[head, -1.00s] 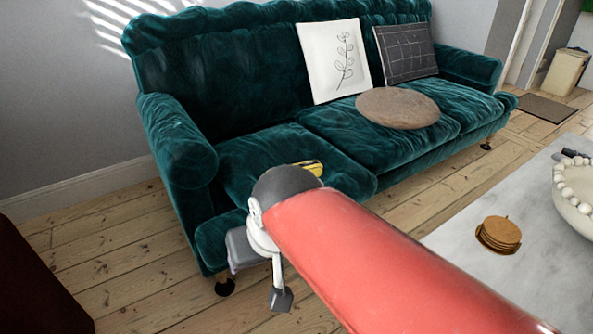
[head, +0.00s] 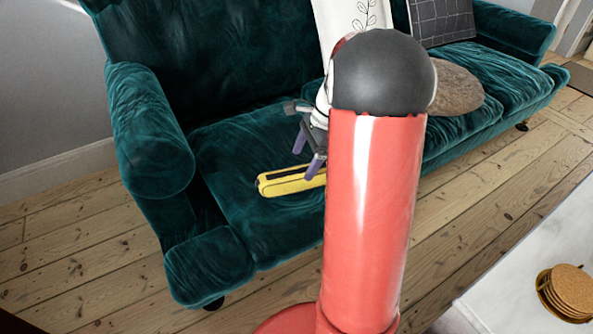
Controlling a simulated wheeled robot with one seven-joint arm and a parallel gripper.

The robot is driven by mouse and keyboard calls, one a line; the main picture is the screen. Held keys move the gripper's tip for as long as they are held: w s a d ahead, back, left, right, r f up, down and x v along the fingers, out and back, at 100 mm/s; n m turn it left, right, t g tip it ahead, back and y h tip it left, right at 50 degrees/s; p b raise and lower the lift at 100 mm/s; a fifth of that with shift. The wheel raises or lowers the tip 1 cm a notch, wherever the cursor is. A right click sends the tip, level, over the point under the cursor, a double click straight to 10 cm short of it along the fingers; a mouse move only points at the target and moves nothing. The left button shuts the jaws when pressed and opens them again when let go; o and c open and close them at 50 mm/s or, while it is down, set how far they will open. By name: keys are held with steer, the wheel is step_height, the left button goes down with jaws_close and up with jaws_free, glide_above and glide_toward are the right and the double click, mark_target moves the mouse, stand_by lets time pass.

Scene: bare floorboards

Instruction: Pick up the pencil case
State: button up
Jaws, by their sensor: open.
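The pencil case (head: 284,187) is a long yellow case with a dark strip along its top. It lies on the left seat cushion of the green sofa, and its right end is hidden behind my arm. My gripper (head: 306,157) is open, above the case and near its right part, with its fingers pointing down toward it. I cannot tell how much height lies between the fingers and the case. Part of the gripper is hidden by my red arm.
The green velvet sofa (head: 232,146) has a raised left armrest (head: 147,130). A round brown cushion (head: 457,90), a white cushion (head: 340,22) and a dark checked cushion (head: 441,20) sit to the right. A pale table (head: 505,300) with coasters (head: 569,290) stands at lower right.

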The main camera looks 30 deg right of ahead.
mark_target(297, 171)
steer(key=b+x, duration=0.1)
steer(key=x, duration=0.6)
steer(key=shift+a+r, duration=0.1)
steer(key=shift+a, duration=0.05)
steer(key=c, duration=1.1)
